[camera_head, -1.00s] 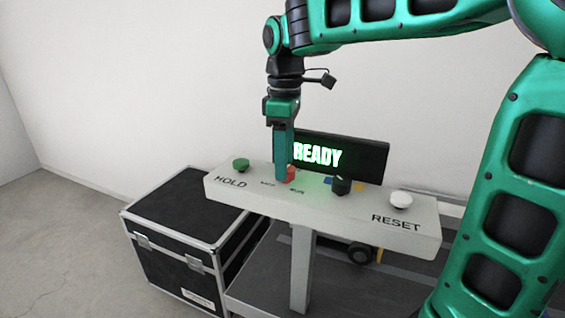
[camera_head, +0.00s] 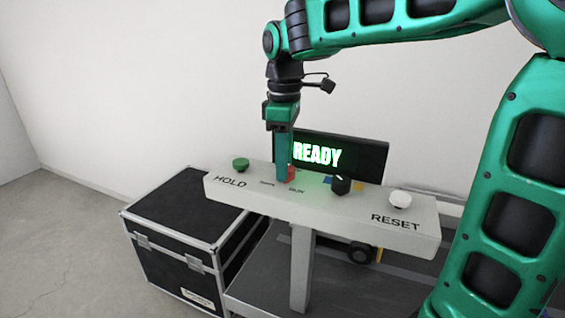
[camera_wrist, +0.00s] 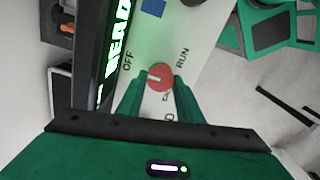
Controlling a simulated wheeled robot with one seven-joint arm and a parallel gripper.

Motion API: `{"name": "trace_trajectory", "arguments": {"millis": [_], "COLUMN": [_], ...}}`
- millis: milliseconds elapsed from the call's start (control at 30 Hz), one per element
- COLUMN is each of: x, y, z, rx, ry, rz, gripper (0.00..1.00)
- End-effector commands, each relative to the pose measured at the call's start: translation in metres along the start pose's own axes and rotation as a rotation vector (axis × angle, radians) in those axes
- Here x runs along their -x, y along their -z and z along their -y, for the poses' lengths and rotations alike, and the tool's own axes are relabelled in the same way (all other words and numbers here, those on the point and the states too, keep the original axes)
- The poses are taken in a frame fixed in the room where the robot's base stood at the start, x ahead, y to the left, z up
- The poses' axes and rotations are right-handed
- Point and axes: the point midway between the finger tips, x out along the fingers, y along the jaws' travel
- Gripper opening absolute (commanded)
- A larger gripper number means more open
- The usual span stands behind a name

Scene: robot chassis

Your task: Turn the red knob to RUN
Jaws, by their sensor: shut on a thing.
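The red knob (camera_wrist: 160,77) sits on the pale panel (camera_wrist: 213,22) in the wrist view. Its white mark lies nearly level across the knob's left part, on the side of the OFF label (camera_wrist: 128,60). The RUN label (camera_wrist: 183,57) is at upper right of the knob, and a third label below it is partly hidden. My gripper (camera_wrist: 158,86) is shut on the knob, one finger on each side. In the head view my gripper (camera_head: 283,174) points down at the panel, and the red knob (camera_head: 291,173) is partly hidden by its finger.
A screen (camera_head: 350,157) reading READY stands behind the panel. A green button (camera_head: 240,164) by HOLD is left of the knob; a black knob (camera_head: 341,185) and a white button (camera_head: 400,197) by RESET are right. A black case (camera_head: 170,225) stands at lower left.

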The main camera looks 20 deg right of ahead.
Motion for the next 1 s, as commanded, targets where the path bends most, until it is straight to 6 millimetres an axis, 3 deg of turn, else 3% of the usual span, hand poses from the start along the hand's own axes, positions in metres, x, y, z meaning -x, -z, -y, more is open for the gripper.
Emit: {"name": "trace_trajectory", "arguments": {"millis": [467, 1000], "x": [0.0014, 0.0019], "y": [0.0002, 0.0003], "z": [-0.0032, -0.0051], "rx": [-0.127, -0.612], "ry": [-0.006, -0.005], "rz": [-0.005, -0.008], "gripper": [0.1, 0.1]}}
